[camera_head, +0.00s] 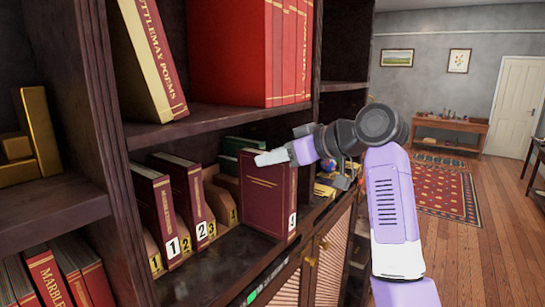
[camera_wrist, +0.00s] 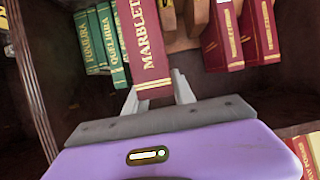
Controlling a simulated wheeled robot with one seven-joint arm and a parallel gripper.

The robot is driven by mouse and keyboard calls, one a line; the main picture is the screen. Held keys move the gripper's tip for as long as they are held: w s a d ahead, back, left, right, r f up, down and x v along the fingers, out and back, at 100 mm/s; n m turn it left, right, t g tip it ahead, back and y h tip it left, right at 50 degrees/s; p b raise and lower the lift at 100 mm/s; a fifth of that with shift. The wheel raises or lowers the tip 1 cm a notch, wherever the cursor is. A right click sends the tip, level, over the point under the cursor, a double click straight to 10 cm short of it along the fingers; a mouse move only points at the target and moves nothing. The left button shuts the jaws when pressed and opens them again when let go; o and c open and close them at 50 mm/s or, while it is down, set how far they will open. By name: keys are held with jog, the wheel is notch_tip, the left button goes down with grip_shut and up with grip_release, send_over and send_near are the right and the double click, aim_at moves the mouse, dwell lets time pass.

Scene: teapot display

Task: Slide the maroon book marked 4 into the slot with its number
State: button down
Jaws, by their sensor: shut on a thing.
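My gripper (camera_head: 277,156) is shut on the upper part of the maroon book marked 4 (camera_head: 264,200). The book is upright at the front right of the shelf, with its white label low on its spine. In the wrist view, its gold-lettered spine (camera_wrist: 145,45) stands between my two fingers (camera_wrist: 158,92). A wooden rack (camera_head: 222,203) with yellow number tags stands left of and behind it. The held book hides part of the rack. A yellow tag (camera_head: 232,215) is just left of the book; its number is hard to read. I cannot tell whether the book touches the shelf.
Green books (camera_head: 240,145) stand behind the held book, and show in the wrist view (camera_wrist: 90,42). An upper shelf board (camera_head: 215,122) hangs above.

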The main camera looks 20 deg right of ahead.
jog(key=shift+w+a+r, duration=0.15)
jog(key=shift+w+a, duration=0.05)
jog(key=shift+w, duration=0.05)
jog(key=shift+s+d, duration=0.2)
dwell(0.5)
jog(key=shift+p, duration=0.45)
dwell(1.4)
